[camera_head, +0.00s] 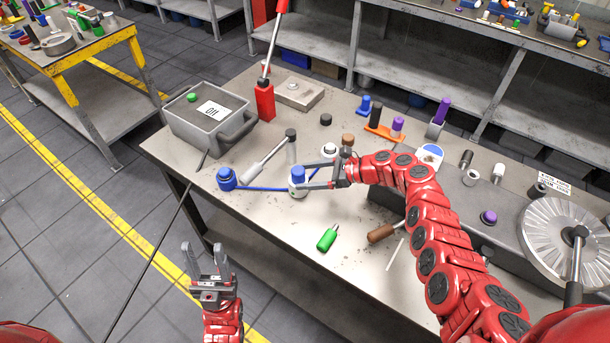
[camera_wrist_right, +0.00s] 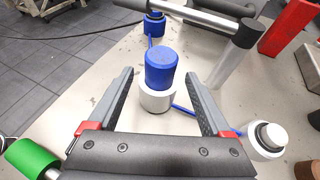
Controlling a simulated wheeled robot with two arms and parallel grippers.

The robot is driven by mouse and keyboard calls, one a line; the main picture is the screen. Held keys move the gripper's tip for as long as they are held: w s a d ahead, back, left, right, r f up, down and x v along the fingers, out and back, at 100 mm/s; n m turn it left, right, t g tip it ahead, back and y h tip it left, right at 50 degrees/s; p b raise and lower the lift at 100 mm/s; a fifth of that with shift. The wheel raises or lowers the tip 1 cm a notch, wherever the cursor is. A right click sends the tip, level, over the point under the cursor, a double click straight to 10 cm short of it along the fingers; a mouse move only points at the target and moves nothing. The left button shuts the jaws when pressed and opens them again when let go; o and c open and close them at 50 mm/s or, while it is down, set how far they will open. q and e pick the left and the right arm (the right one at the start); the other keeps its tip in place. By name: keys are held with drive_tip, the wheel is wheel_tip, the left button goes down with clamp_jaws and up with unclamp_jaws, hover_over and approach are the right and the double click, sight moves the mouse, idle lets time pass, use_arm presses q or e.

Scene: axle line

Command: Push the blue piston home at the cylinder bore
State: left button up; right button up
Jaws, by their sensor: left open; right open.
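The blue piston (camera_head: 298,173) stands upright in the top of a short white cylinder (camera_head: 297,189) on the bench. Most of the piston's blue body shows above the cylinder rim in the right wrist view (camera_wrist_right: 162,68); how deep it sits inside is hidden. My right gripper (camera_head: 305,175) is open, its fingers on either side of the piston and cylinder. In the right wrist view a gap shows between each finger and the piston. My left gripper (camera_head: 204,250) is open and empty, low in front of the bench, away from the piston.
A blue hose (camera_head: 260,188) runs from the cylinder to a blue-capped fitting (camera_head: 226,179). A grey-handled lever (camera_head: 267,155) and a white-topped cylinder (camera_head: 329,150) stand nearby. A grey bin (camera_head: 215,127) stands at the back left.

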drive_tip(key=b+v, duration=0.2)
drive_tip(key=v, duration=1.4)
drive_tip(key=shift+b, duration=0.4)
drive_tip(key=shift+s+d+r, duration=0.1)
